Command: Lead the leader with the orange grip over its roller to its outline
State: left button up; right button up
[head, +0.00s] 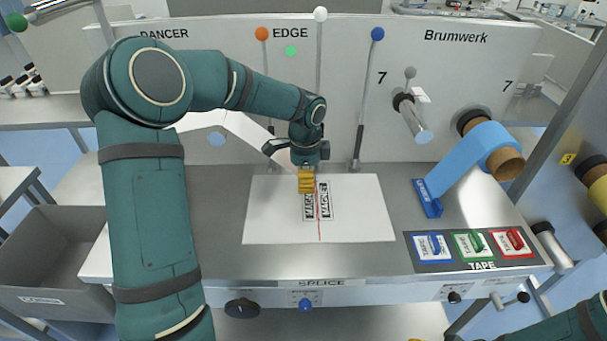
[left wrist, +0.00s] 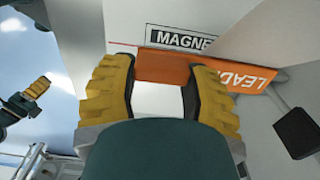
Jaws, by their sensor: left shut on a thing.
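My left gripper (head: 306,182) is shut on the orange grip, just above the white splice plate (head: 365,215). In the left wrist view the orange grip (left wrist: 165,68), lettered "LEAD…", lies between the yellow fingertips (left wrist: 160,95). The white leader (head: 240,128) runs from behind my left arm to the gripper. Black-framed MAGNET marks (head: 326,200) and a red line lie on the plate beside the fingertips. I cannot make out the leader's outline or its roller. A yellow fingertip of my right gripper (left wrist: 38,88) shows at the left wrist view's edge; its opening cannot be told.
A blue web (head: 465,155) hangs from a roll on the right to a blue block (head: 427,198). A grey roller (head: 412,118) sticks out from the panel. Tape holders (head: 473,245) stand at the front right. Levers with coloured balls rise behind the plate.

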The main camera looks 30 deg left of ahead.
pick_arm(q)
jog(key=b, duration=0.4)
send_over(309, 215)
jog(key=shift+f, duration=3.15)
jog(key=shift+f+b, duration=0.9)
jog(key=shift+f, duration=1)
pick_arm(e)
notch_tip(309, 215, down, 6)
jog(key=s, duration=0.1)
jog(key=shift+s+a, duration=0.2)
jog(key=shift+s, duration=0.2)
pick_arm(q)
jog(key=shift+f, duration=0.4)
pick_arm(e)
jog(key=shift+f, duration=0.2)
pick_arm(q)
jog(key=o, duration=1.3)
jog(key=shift+c, duration=0.2)
